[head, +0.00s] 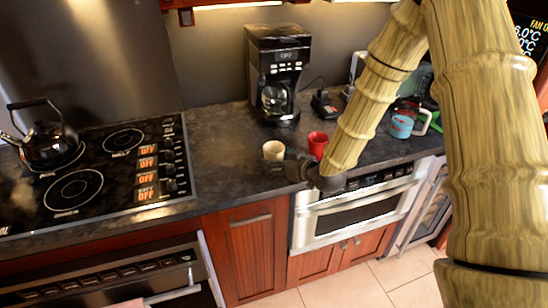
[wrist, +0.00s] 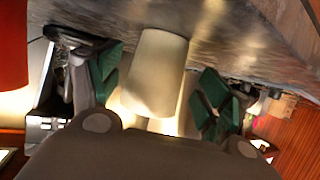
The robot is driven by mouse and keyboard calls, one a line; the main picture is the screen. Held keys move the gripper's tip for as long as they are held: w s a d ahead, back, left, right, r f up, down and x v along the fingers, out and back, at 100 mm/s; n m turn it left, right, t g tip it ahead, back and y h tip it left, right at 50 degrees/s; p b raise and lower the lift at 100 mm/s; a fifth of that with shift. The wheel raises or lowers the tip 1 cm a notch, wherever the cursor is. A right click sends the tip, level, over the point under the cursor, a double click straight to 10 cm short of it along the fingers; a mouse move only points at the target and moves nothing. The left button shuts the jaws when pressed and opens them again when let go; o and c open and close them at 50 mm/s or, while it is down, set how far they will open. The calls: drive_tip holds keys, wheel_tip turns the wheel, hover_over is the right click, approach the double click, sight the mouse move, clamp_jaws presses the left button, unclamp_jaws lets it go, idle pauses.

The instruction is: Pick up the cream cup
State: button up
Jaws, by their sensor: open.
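The cream cup (head: 273,151) stands on the dark countertop near its front edge, left of the red cup. In the wrist view the cream cup (wrist: 156,72) is between the two green finger pads of my gripper (wrist: 160,90). A gap shows on each side of it, so the pads look apart from the cup. My gripper is open. In the head view my gripper (head: 290,164) is just right of and in front of the cream cup, and hides a little of its lower part.
The red cup (head: 317,143) stands close by on the right, behind my gripper. A coffee maker (head: 278,75) stands at the back. A stove with a black kettle (head: 45,140) is at left. Several cups, one blue (head: 401,126), are at right. A drawer microwave (head: 350,217) is below the counter.

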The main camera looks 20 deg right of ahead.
sight(279, 160)
drive_tip(key=shift+p+x, duration=0.55)
drive_tip(key=shift+x, duration=1.25)
drive_tip(key=shift+d, duration=0.1)
drive_tip(key=c, duration=1.2)
